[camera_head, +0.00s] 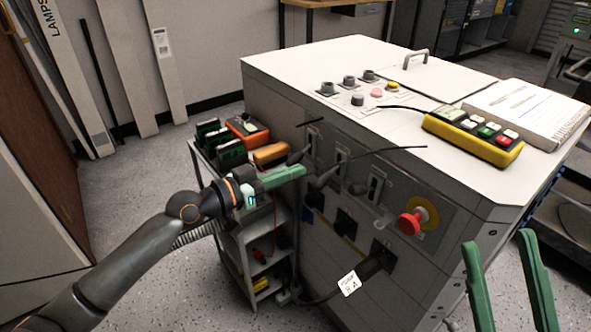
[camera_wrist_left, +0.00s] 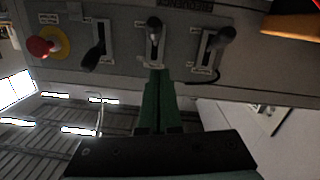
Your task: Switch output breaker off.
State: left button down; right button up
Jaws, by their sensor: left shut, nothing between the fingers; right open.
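Three black lever switches sit in slotted plates on the cabinet's front: a left one (camera_head: 313,143), a middle one (camera_head: 341,163) and a right one (camera_head: 375,186). I cannot read which is the output breaker. The left wrist view is upside down and shows the middle switch (camera_wrist_left: 154,42) between the other two (camera_wrist_left: 99,45) (camera_wrist_left: 212,50). My left gripper (camera_head: 303,171) is shut and empty; its green tips (camera_wrist_left: 155,74) are close to the middle lever, contact unclear. My right gripper (camera_head: 498,240) is open and empty at the lower right.
A red emergency button (camera_head: 409,223) on a yellow disc is right of the switches. A plug (camera_head: 375,262) with a tagged cable is below. A cart (camera_head: 228,232) with tools stands left.

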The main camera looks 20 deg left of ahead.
pick_arm(q)
jog(key=s+a+f+b, duration=0.2)
jog(key=s+a, duration=0.3)
jog(key=s, duration=0.1)
jog(key=shift+f+b, duration=0.2)
jog(key=shift+b, duration=0.1)
pick_arm(e)
jog(key=f, duration=0.4)
jog(key=shift+w+m, duration=0.25)
jog(key=shift+m, duration=0.05)
pick_arm(q)
jog(key=shift+a, duration=0.1)
pick_arm(e)
jog(key=shift+r, duration=0.1)
